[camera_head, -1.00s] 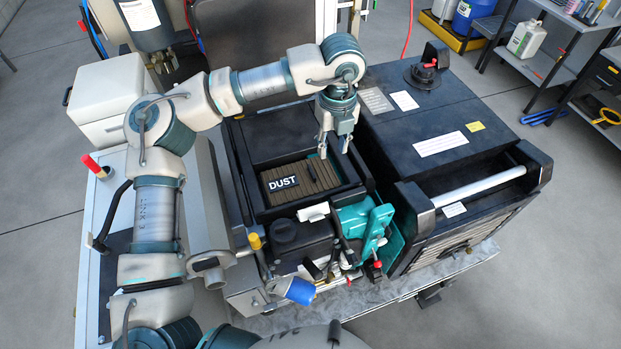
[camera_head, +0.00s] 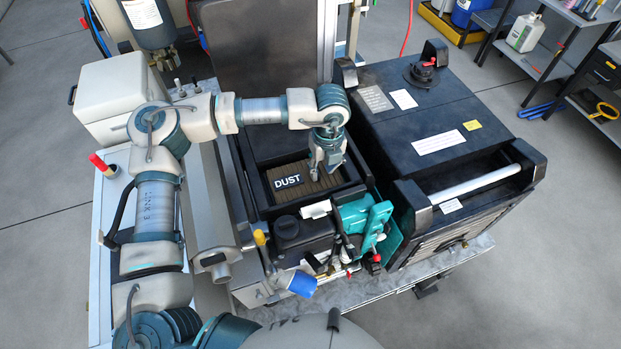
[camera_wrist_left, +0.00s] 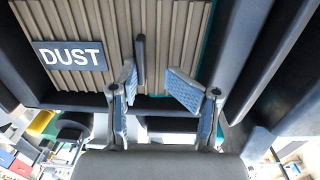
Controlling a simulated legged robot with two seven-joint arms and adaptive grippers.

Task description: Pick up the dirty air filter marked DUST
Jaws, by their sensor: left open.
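The dirty air filter (camera_head: 311,190) is a brown pleated panel with a black DUST label (camera_head: 288,181). It lies inside a black open box. In the left wrist view the pleated filter (camera_wrist_left: 85,22) fills the upper left, with its label (camera_wrist_left: 70,56) at the left. A dark upright tab (camera_wrist_left: 140,58) shows near the fingers. My left gripper (camera_head: 327,172) is over the right part of the filter, pointing down. In the left wrist view my left gripper (camera_wrist_left: 158,88) is open, its two blue-padded fingers apart with nothing held. Contact with the filter cannot be told. My right gripper is not seen.
The black box's rim (camera_head: 310,203) surrounds the filter closely. A teal part (camera_head: 362,222) and a black reservoir (camera_head: 300,235) stand in front of it. A large black unit (camera_head: 430,115) with a silver handle bar stands to the right.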

